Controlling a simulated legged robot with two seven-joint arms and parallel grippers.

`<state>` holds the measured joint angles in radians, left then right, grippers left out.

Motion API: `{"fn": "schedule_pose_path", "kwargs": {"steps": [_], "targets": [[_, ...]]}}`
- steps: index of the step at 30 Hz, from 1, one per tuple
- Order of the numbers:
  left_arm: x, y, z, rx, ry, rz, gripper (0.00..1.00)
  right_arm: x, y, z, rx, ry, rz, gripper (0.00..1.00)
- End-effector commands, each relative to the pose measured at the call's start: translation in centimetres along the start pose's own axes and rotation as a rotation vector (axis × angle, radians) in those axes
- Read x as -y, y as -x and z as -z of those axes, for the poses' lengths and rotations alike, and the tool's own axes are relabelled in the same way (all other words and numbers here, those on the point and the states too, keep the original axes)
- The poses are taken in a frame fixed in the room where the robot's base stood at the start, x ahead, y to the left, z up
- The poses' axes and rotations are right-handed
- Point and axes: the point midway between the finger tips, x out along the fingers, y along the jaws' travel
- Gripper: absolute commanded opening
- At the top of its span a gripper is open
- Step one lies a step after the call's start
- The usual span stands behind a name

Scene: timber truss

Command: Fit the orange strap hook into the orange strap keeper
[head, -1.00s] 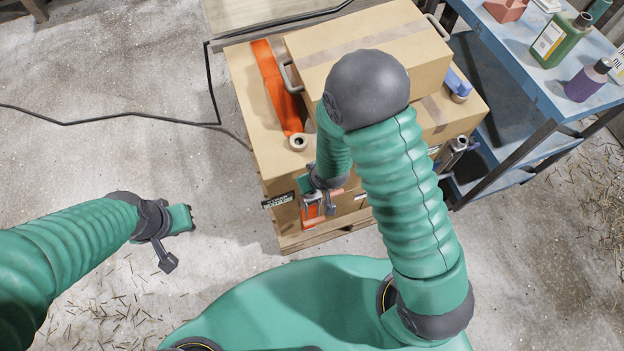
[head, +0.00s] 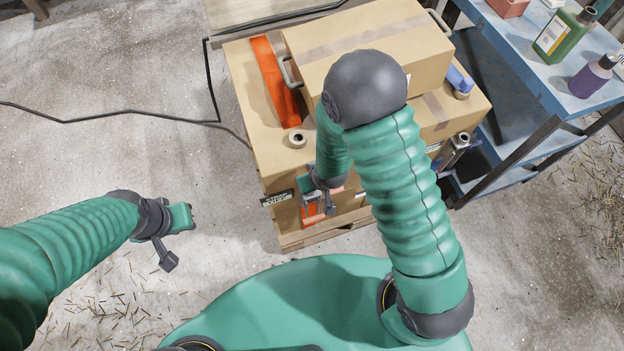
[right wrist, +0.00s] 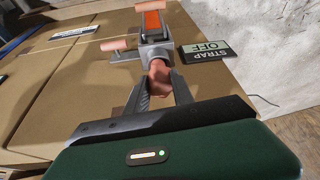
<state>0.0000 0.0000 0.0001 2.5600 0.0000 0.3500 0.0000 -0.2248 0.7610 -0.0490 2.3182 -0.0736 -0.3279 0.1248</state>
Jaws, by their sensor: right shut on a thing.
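My right gripper (right wrist: 158,92) is at the front face of the big carton. In the right wrist view its two fingers close on a salmon-coloured grip (right wrist: 158,74), which I take to be part of the orange strap hook. Just beyond it is a grey metal fitting (right wrist: 153,38) with an orange strip (right wrist: 152,22) and salmon pegs beside it. I cannot tell which part is the keeper, or whether hook and keeper touch. In the head view my right arm partly hides orange parts (head: 311,214) there. My left gripper (head: 191,217) hangs over the floor, away from the cartons; its jaw opening is unclear.
An orange strap (head: 274,80) lies on the big carton (head: 250,120), beside a smaller carton (head: 370,35) with grey handles. A tape roll (head: 297,139) sits near the front edge. A "STRAP OFF" sign (right wrist: 208,50) is beside the fitting. A blue bench (head: 530,60) stands right.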

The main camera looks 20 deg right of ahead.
Motion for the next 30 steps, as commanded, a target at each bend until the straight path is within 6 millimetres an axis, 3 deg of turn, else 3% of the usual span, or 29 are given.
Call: {"fn": "schedule_pose_path", "kwargs": {"steps": [11, 12, 17, 26, 30], "targets": [[0.0, -0.9, -0.2, 0.0, 0.0, 0.0, 0.22, -0.2, -1.2, -0.6, 0.003, -0.002, -0.003, 0.0], [0.0, -0.8, -0.2, 0.0, 0.0, 0.0, 0.22, -0.2, -1.1, -0.5, 0.003, -0.002, -0.003, 0.33], [0.0, -0.8, -0.2, 0.0, 0.0, 0.0, 0.22, -0.2, -1.1, -0.5, 0.003, -0.002, -0.003, 0.54], [0.0, -0.8, -0.2, 0.0, 0.0, 0.0, 0.22, -0.1, -1.0, -0.5, 0.002, -0.002, -0.002, 0.54], [0.0, -0.3, -0.1, 0.0, 0.0, 0.0, 0.22, -0.1, 0.6, -0.3, 0.0, -0.002, -0.002, 0.54]]}}
